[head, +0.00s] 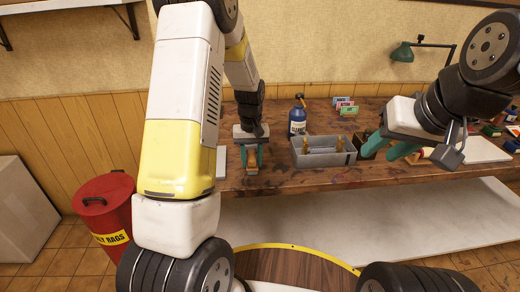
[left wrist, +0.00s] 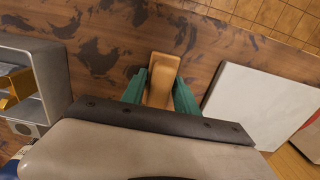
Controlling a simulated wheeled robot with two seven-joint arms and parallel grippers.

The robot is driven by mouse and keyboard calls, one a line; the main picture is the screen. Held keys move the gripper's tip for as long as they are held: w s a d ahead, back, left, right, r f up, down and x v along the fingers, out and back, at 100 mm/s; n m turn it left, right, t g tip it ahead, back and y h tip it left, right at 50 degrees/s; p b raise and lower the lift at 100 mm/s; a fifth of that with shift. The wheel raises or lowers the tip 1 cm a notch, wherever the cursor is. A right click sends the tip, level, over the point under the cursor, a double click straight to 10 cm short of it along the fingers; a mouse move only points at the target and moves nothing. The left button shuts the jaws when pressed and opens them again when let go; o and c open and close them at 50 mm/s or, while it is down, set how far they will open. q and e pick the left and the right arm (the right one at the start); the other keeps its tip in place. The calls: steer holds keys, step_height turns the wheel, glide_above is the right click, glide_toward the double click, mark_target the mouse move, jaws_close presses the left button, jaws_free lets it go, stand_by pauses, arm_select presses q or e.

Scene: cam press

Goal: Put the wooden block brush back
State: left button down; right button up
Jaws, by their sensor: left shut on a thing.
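The wooden block brush (head: 251,168) is a small tan block at the front left of the workbench. It also shows in the left wrist view (left wrist: 162,80), between the green fingers. My left gripper (head: 251,156) points down and is shut on the brush. I cannot tell whether the brush touches the bench; its bristles are hidden. My right gripper (head: 389,149) hangs over the right part of the bench with its green fingers spread and nothing seen between them.
A grey divided tray (head: 324,159) with yellow upright pieces stands right of the brush. Behind it is a dark blue bottle (head: 297,122). A pale slab (head: 221,163) lies left of the brush, also in the left wrist view (left wrist: 246,105). A red rag bin (head: 106,207) stands on the floor.

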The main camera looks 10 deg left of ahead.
mark_target(252, 155)
arm_select(q)
steer(key=c, duration=0.9)
jaws_free()
steer(key=shift+f, duration=0.1)
step_height(252, 155, up, 12)
steer(key=shift+f, duration=0.1)
steer(key=s+r+m+t+h, duration=0.2)
steer(key=s+r+t, duration=0.1)
steer(key=s+r, duration=0.9)
steer(key=s+t, duration=0.1)
steer(key=s, duration=0.3)
steer(key=s+d+r+m+t, duration=0.1)
steer(key=s, duration=0.3)
steer(key=s+d+t, duration=0.1)
steer(key=s, duration=0.3)
steer(key=shift+s+d+r+m, duration=0.1)
steer(key=shift+r+m, duration=0.1)
steer(key=shift+m, duration=0.2)
